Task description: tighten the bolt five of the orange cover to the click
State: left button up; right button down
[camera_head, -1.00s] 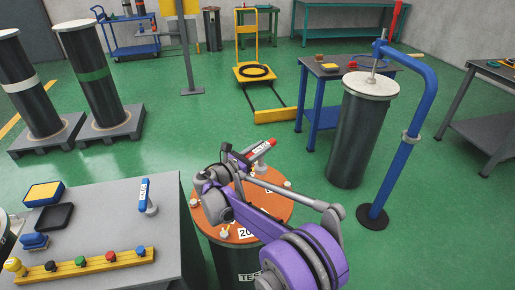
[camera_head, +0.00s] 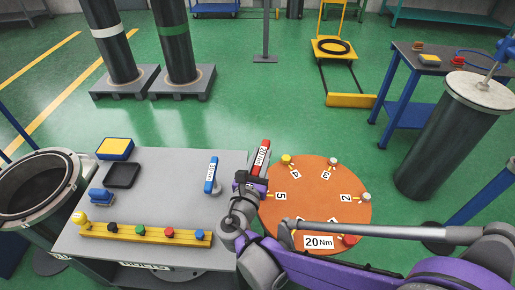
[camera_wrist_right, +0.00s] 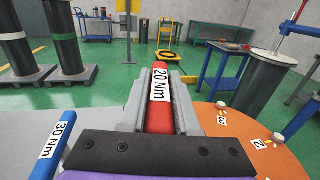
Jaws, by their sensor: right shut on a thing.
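The orange cover (camera_head: 325,215) lies on a drum right of the grey table, with numbered labels and a 20 Nm tag. Its label five (camera_head: 281,196) is at the left rim, right beside my right gripper (camera_head: 251,181); bolt five itself is hidden by the gripper and arm. My right gripper is shut on a red torque wrench (camera_head: 262,155), whose 20 Nm label faces up in the wrist view (camera_wrist_right: 158,92). The wrench's head end is hidden. Bolt four (camera_head: 287,160) has a yellow top; bolts three (camera_head: 334,163) and two (camera_head: 366,197) look pale. My left gripper is not in view.
A yellow rack (camera_head: 150,234) with coloured knobs, a black tray (camera_head: 122,175) and an open drum (camera_head: 40,185) are further left. A dark cylinder (camera_head: 440,150) stands at right.

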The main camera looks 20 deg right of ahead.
notch_tip(320, 180, down, 2)
jog(key=shift+s+b, duration=0.15)
jog(key=shift+b, duration=0.65)
jog(key=shift+f+b, duration=1.25)
jog(key=shift+f, duration=0.3)
jog(key=shift+f+b, duration=1.15)
jog(key=shift+f, duration=0.3)
jog(key=shift+a+m+g+h, duration=0.1)
jog(key=shift+m+g+h, duration=0.6)
jog(key=shift+h, duration=0.2)
jog(key=m+g+h, duration=0.2)
jog(key=g, duration=0.1)
jog(key=shift+w+f+m+g+h, duration=0.1)
jog(key=shift+w+m+g+h, duration=0.1)
jog(key=shift+m+g+h, duration=0.15)
jog(key=shift+s+m+g+h, duration=0.1)
jog(key=shift+m+g+h, duration=0.35)
jog(key=shift+m+g, duration=0.35)
